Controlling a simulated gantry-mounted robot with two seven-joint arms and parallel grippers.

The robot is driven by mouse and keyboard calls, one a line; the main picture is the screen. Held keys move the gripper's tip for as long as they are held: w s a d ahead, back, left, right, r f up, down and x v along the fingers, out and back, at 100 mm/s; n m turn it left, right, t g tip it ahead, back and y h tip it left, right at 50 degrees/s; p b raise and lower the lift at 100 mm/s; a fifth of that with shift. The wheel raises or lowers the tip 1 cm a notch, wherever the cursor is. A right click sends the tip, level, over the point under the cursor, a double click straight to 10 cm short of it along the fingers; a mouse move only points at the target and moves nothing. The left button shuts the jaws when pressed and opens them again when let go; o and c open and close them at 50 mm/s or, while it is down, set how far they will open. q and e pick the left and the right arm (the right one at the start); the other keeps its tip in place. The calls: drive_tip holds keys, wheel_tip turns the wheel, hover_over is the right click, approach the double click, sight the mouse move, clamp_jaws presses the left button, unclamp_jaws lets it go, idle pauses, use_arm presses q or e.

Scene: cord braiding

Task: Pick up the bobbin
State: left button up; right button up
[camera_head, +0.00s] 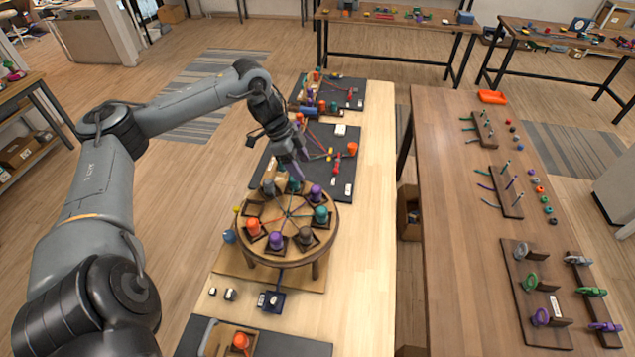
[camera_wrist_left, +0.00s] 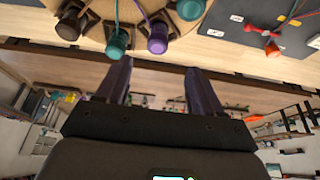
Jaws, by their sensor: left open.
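A round wooden braiding stand (camera_head: 284,262) sits on the light table, with several bobbins around its top and cords running to its middle. They include an orange bobbin (camera_head: 253,227), a front purple bobbin (camera_head: 275,241), a right teal bobbin (camera_head: 321,214) and a far-right purple bobbin (camera_head: 315,193). My left gripper (camera_head: 294,170) is above the stand's far edge, open and empty. In the left wrist view, a purple bobbin (camera_wrist_left: 157,40) and a teal bobbin (camera_wrist_left: 118,43) show just beyond the open left fingers (camera_wrist_left: 157,73), apart from them. Which bobbin is meant cannot be told.
Dark mats (camera_head: 262,172) with cords and small parts lie behind the stand. A small dark blue block (camera_head: 272,302) and another mat (camera_head: 290,345) are in front. The darker table (camera_head: 450,230) at right holds peg boards and rings. The light table's right strip (camera_head: 365,260) is clear.

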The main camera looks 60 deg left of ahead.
use_arm(q)
hover_over(316, 188)
drive_tip(key=s+a, duration=0.2)
drive_tip(key=s, duration=0.1)
drive_tip(key=x, duration=0.4)
drive_tip(key=shift+s+a+f, duration=0.25)
drive_tip(key=shift+s+f, duration=0.1)
drive_tip(key=shift+w+p+x, duration=0.2)
drive_tip(key=shift+p+x, duration=0.05)
drive_tip(key=shift+x, duration=1.05)
drive_tip(key=shift+w+p+x, duration=0.15)
drive_tip(key=shift+p+x, duration=0.05)
drive_tip(key=shift+x, duration=1.1)
drive_tip(key=shift+w+d+f, duration=0.1)
drive_tip(key=shift+d+f, duration=0.05)
drive_tip(key=shift+f, duration=0.05)
drive_tip(key=c, duration=1.1)
